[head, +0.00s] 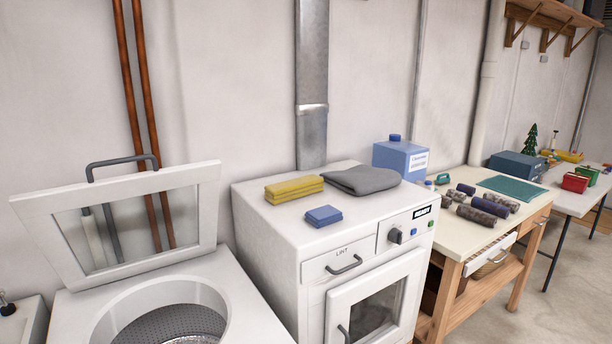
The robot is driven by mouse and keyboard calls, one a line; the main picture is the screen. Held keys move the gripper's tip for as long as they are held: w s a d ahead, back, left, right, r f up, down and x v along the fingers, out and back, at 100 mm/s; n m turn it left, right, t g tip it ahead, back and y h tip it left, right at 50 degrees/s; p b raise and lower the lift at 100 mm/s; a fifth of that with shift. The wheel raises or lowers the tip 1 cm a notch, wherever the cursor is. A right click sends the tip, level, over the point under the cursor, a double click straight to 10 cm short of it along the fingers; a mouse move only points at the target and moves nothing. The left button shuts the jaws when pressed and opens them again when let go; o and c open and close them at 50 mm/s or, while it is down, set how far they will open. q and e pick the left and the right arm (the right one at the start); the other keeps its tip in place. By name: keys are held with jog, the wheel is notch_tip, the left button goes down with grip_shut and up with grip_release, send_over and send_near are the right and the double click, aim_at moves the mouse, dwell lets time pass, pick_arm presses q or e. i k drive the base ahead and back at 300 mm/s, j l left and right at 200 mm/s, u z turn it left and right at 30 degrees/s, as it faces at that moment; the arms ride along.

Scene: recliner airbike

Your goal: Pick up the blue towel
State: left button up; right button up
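A small folded blue cloth, which looks like the blue towel (323,216), lies flat on top of the white dryer (264,225), near its front edge. A folded yellow towel (294,189) lies behind it to the left, and a folded grey towel (362,180) lies behind it to the right. The blue towel is apart from both, with nothing on it. Neither of my grippers shows in the head view.
An open-lidded washer (251,316) stands left of the dryer, its raised lid (208,196) upright. A wooden workbench (534,212) with several dark rolls is at right. The dryer top's front left is clear.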

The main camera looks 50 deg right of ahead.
aim_at(499, 212)
jog(key=z, duration=2.7)
jog(key=i+l, duration=0.05)
